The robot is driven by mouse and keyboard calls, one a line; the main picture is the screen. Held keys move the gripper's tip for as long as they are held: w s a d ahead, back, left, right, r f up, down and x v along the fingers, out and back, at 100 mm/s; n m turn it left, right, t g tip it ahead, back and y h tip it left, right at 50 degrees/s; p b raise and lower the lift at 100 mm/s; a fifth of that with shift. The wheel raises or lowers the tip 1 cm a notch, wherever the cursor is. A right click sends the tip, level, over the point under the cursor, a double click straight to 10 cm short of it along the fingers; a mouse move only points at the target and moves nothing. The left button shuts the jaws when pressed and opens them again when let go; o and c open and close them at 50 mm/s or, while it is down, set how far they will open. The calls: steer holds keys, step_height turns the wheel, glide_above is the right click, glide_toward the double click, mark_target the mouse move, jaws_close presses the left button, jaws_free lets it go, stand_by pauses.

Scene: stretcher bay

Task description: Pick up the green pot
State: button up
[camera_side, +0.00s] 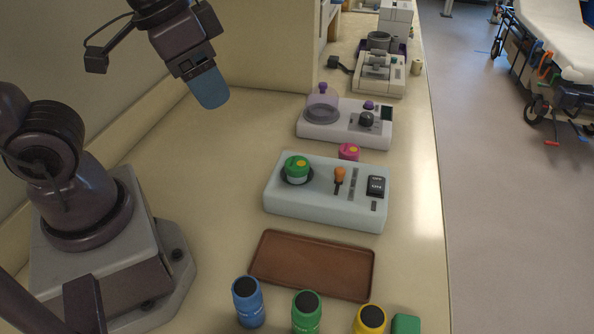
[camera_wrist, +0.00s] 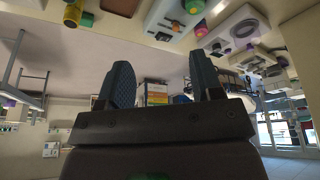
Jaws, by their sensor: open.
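The green pot (camera_side: 297,168), a small round piece with a yellow spot on top, sits in a dark round recess at the left of a pale grey control box (camera_side: 325,213). It also shows at the top edge of the wrist view (camera_wrist: 193,6), partly cut off. My gripper (camera_side: 210,92) is raised above the counter, behind and left of the pot and well apart from it. The wrist view shows the two blue fingers (camera_wrist: 165,78) spread, with nothing between them.
The box also carries an orange lever (camera_side: 339,176) and a dark switch (camera_side: 376,186). A pink pot (camera_side: 348,151) is just behind it. A brown tray (camera_side: 312,265) and blue, green and yellow cylinders (camera_side: 248,302) are in front. A white device with a clear dome (camera_side: 323,105) stands behind.

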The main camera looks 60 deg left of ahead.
steer(key=w+d+f+g+y, duration=0.1)
steer(key=w+d+f+g, duration=0.35)
steer(key=f, duration=0.35)
steer(key=n+y, duration=1.3)
steer(key=n, duration=0.6)
glide_toward(299, 166)
steer(key=shift+t, duration=0.35)
steer(key=x, duration=1)
steer(key=shift+s+a+f, duration=0.15)
steer(key=shift+s, duration=0.05)
steer(key=c, duration=0.6)
steer(key=shift+c, duration=0.2)
